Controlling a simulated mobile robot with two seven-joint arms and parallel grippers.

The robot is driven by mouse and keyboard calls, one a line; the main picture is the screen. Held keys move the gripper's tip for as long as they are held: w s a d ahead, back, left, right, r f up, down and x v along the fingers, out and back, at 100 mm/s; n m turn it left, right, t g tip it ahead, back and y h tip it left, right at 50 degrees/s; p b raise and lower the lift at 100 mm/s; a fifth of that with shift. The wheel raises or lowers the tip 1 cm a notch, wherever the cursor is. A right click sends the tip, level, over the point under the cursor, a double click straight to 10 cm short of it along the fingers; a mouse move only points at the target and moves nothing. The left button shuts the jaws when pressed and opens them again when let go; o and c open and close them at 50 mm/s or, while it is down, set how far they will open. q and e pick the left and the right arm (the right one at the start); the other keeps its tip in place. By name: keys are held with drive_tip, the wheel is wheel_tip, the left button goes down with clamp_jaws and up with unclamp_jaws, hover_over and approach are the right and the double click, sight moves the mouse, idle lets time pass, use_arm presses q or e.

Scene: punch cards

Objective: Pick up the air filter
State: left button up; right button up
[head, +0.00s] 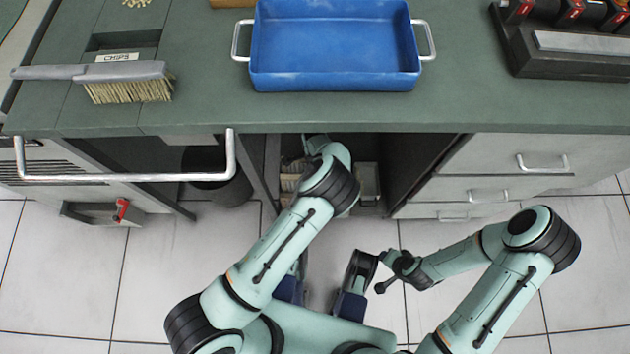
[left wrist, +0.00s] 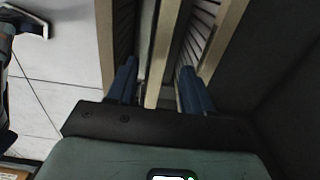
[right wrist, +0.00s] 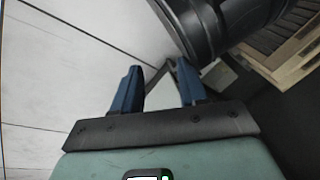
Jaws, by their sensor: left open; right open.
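Air filters with tan frames and dark pleats (head: 291,181) stand in the open bay under the bench, partly hidden by my left arm. In the left wrist view, one tan frame edge (left wrist: 163,52) runs between the blue fingers of my left gripper (left wrist: 158,70), which is open, with visible space beside the fingers. I cannot tell whether they touch it. In the head view this gripper is hidden inside the bay. My right gripper (right wrist: 158,68) is open and empty above the floor. A tan-framed filter (right wrist: 294,62) shows at the right of its view.
The bay has dark side walls, with a drawer unit (head: 490,180) to its right and a dark bin (head: 215,178) to its left. A blue tray (head: 335,50) and a brush (head: 125,88) lie on the green bench top. The tiled floor (head: 90,270) in front is largely clear.

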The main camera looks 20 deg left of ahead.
use_arm(q)
wheel_tip(320, 180, down, 8)
drive_tip(key=b, duration=0.2)
drive_tip(key=shift+a+r, duration=0.15)
drive_tip(key=shift+r, duration=0.1)
clamp_jaws()
use_arm(e)
drive_tip(key=s+f+g, duration=0.2)
drive_tip(key=s+f, duration=0.2)
drive_tip(key=s, duration=0.1)
drive_tip(key=shift+d, duration=0.35)
